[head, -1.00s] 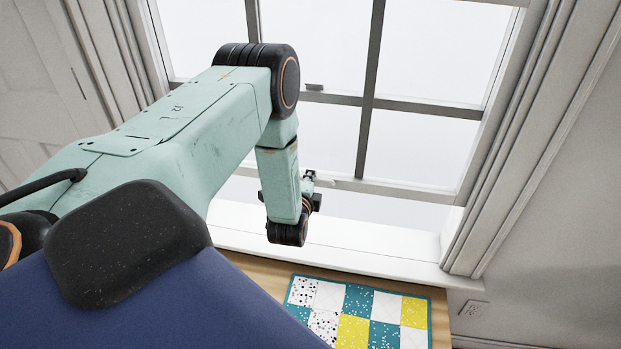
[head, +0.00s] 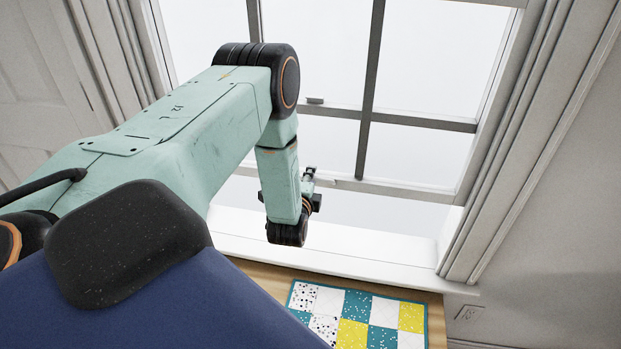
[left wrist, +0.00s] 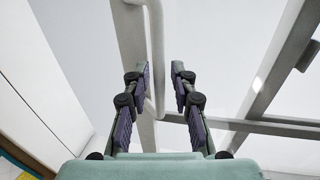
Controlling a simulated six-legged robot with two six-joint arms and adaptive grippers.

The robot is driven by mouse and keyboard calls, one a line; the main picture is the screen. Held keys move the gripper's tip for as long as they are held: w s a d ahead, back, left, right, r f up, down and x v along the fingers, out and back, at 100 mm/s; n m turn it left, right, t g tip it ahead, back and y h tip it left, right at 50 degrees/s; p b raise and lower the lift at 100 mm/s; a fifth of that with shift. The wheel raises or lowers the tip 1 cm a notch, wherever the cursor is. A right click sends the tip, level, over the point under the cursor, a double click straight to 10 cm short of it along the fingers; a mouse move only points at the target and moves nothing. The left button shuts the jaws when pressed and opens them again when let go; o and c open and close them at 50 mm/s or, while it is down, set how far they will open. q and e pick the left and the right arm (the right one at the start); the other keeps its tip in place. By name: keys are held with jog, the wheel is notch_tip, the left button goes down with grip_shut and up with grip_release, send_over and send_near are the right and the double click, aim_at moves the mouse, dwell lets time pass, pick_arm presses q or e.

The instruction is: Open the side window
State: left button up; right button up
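The side window (head: 400,190) has pale frame bars and bright panes. In the head view its low crossbar runs above the sill with a bright gap under it. A higher crossbar carries a small catch (head: 314,100). My left gripper (head: 309,176) is at the low crossbar, partly hidden by its own wrist. In the left wrist view my left gripper (left wrist: 160,72) is open, with a white curved handle bar (left wrist: 155,45) between its fingers. My right gripper is not in view.
A white sill (head: 370,262) runs below the window. A patchwork mat (head: 355,315) lies on the wooden top in front of it. A white panelled door or shutter (head: 35,90) is at the left, a plain wall (head: 565,220) at the right.

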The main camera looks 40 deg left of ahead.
pick_arm(q)
jog(key=shift+o, duration=0.2)
jog(key=shift+w+a+f, duration=0.1)
jog(key=shift+w+f, duration=0.05)
jog(key=shift+w, duration=0.05)
jog(key=v, duration=1.2)
jog(key=shift+s, duration=0.1)
